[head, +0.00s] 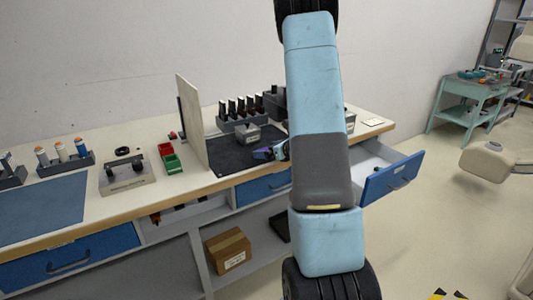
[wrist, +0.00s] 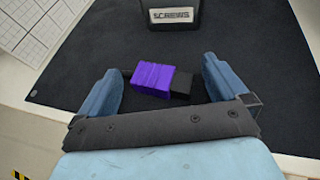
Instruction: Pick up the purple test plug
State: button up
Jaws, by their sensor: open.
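The purple test plug (wrist: 152,78) lies on the black mat (wrist: 60,72) in the wrist view, with a black end pointing right. My gripper (wrist: 163,80) is open, with one blue finger on each side of the plug. The plug's left end is close to the left finger; a gap shows at the right. I cannot tell whether either finger touches it. In the head view, my gripper (head: 268,152) is low over the mat, and a small purple patch shows there. My arm hides part of the bench behind it.
A dark box labelled SCREWS (wrist: 172,14) stands just beyond the plug. An upright board (head: 193,120) borders the mat on the left. A rack with several dark items (head: 240,125) stands at the back. A blue-fronted drawer (head: 392,178) is open at the right.

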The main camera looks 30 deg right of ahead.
jog(key=c, duration=1.1)
jog(key=shift+o, duration=0.2)
